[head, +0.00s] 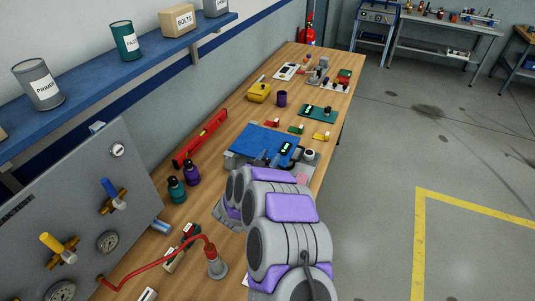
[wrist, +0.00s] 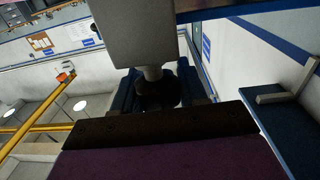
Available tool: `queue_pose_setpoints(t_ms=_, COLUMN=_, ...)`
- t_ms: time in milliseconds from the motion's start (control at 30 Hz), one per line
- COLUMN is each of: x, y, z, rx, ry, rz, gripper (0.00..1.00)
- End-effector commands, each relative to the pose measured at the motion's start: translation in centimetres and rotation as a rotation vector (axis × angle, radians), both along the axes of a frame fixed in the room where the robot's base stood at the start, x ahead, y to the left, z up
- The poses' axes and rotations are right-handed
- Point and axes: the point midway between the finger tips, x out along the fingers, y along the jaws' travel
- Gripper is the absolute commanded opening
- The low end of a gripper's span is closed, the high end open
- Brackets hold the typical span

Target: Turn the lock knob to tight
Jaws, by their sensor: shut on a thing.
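In the wrist view my gripper (wrist: 157,92) has its two dark blue fingers on either side of a dark round knob (wrist: 155,98), and it is shut on it. The knob sits at the end of a short grey stem that joins a larger grey block (wrist: 135,32). I cannot read a tight or loose mark on it. In the head view my arm covers the gripper and the knob.
A blue-topped device (head: 262,142) stands on the wooden bench (head: 215,160) just beyond my arm. Two bottles, purple (head: 192,172) and teal (head: 176,190), stand left of my arm. A gauge panel (head: 80,215) is at the left. The floor at right is clear.

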Motion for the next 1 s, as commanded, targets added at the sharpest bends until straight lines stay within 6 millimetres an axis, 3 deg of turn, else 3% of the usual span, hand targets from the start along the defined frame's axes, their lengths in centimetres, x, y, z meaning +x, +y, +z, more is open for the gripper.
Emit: queue_pose_setpoints(t_ms=1000, x=-0.8, y=-0.7, z=0.0, rx=0.000, ry=-0.008, rz=-0.726, gripper=0.12)
